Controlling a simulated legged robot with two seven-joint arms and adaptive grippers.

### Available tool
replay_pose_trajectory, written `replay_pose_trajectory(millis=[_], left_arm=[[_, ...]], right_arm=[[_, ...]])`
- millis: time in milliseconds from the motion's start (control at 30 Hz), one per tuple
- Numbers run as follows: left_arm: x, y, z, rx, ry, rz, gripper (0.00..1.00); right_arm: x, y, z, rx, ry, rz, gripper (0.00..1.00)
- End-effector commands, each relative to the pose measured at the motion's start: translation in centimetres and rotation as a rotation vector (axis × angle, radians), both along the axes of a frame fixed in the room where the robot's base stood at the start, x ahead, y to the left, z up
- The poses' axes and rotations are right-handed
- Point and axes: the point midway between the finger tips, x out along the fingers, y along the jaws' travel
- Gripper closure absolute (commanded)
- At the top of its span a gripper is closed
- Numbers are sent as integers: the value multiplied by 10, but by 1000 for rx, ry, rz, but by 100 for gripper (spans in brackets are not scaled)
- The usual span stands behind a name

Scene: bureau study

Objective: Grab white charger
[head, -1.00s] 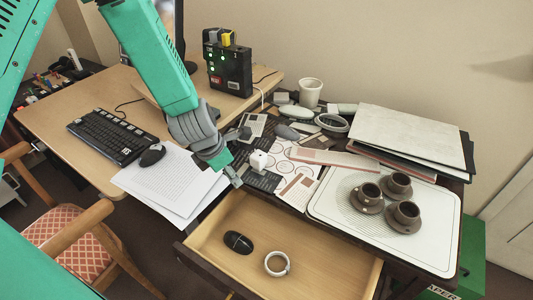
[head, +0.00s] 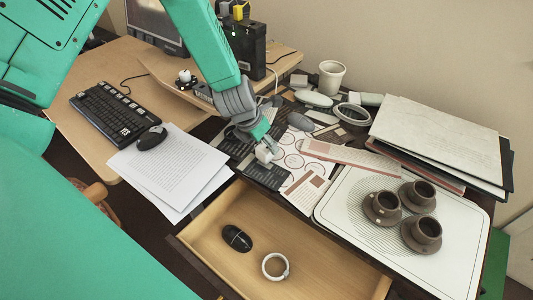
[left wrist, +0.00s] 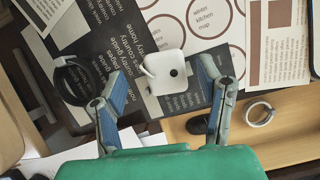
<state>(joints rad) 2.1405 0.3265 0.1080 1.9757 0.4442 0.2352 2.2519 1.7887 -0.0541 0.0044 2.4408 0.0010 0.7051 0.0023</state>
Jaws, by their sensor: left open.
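The white charger (left wrist: 172,75) is a small white block with a dark dot on its face. In the left wrist view it lies ahead of and between the spread fingers of my left gripper (left wrist: 168,95). In the head view the charger (head: 264,154) sits on printed sheets on the dark desk, partly covered by my left gripper (head: 262,142), which comes down over it. The gripper is open, and I cannot tell whether a finger touches the charger. My right gripper is not in view.
Below the charger is an open wooden drawer (head: 331,269) with a black mouse (head: 237,238) and a white ring (head: 275,266). A white tray (head: 455,247) with brown cups stands at right. White papers (head: 168,167) lie at left. Several grey items and a cup (head: 331,79) stand behind.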

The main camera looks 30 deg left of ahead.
Motion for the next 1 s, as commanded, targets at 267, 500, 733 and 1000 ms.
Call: replay_pose_trajectory(millis=[267, 500, 733, 1000], left_arm=[[8, -8, -30, 5, 1, -3, 40], [17, -10, -50, 3, -1, -1, 40], [17, -7, -51, 1, -1, 0, 43], [17, -8, -51, 2, 1, 0, 95]], right_arm=[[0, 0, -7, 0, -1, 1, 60], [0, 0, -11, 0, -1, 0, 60], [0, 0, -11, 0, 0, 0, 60], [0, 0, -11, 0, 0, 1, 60]])
